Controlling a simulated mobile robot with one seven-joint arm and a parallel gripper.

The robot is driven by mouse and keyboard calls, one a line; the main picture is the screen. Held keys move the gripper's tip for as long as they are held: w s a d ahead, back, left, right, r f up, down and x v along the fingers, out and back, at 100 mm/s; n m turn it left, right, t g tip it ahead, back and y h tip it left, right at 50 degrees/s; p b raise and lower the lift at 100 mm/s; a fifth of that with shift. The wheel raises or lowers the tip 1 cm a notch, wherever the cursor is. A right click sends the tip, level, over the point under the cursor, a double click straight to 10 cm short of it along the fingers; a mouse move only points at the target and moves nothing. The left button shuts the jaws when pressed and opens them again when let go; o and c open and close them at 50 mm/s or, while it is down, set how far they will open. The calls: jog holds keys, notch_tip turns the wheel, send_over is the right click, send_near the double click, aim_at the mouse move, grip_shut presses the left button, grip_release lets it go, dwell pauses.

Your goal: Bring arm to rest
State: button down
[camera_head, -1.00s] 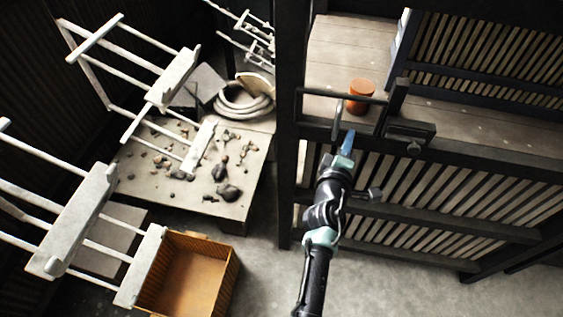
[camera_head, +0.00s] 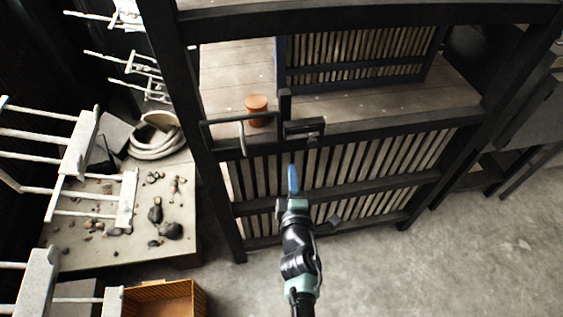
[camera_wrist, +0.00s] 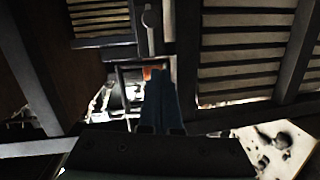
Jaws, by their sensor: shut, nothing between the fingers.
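My gripper (camera_head: 293,180) is at the end of my arm in the lower middle of the head view, with its blue fingers pointing up and away. It is shut and holds nothing. It is in front of the dark slatted frame, below the latch, and looks apart from it, though the depth is hard to judge. In the wrist view the shut fingers (camera_wrist: 161,100) show in the middle, with the dark bars and slats of the frame beyond them.
The slatted frame (camera_head: 350,200) stands close ahead, with a latch (camera_head: 304,128) on its rail. An orange pot (camera_head: 257,111) sits on the wooden deck behind. White hanger racks (camera_head: 80,145), a stone-strewn board (camera_head: 110,240) and a yellow-brown crate (camera_head: 165,300) are at left. Floor at right is clear.

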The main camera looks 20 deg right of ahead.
jog(key=w+a+r+m+t+h, duration=0.1)
jog(key=r+m+t, duration=0.15)
jog(key=r, duration=0.95)
jog(key=w+a+r+m+t, duration=0.1)
jog(key=w+a+r+m, duration=0.15)
jog(key=r, duration=0.85)
jog(key=w+a+r+m+t+h, duration=0.1)
jog(key=r+m+t, duration=0.15)
jog(key=r, duration=0.95)
jog(key=s+a+r+m+t+y, duration=0.2)
jog(key=s+a+r, duration=0.2)
jog(key=r, duration=0.5)
jog(key=s+a+r+m+t+y, duration=0.1)
jog(key=s+a+r, duration=0.3)
jog(key=s+r, duration=0.5)
jog(key=s+a+r+m+t+y, duration=0.2)
jog(key=s+r, duration=0.4)
jog(key=r, duration=0.3)
jog(key=shift+s+a+m+t+y, duration=0.3)
jog(key=shift+a+y, duration=0.5)
jog(key=shift+a, duration=0.45)
jog(key=shift+w, duration=0.1)
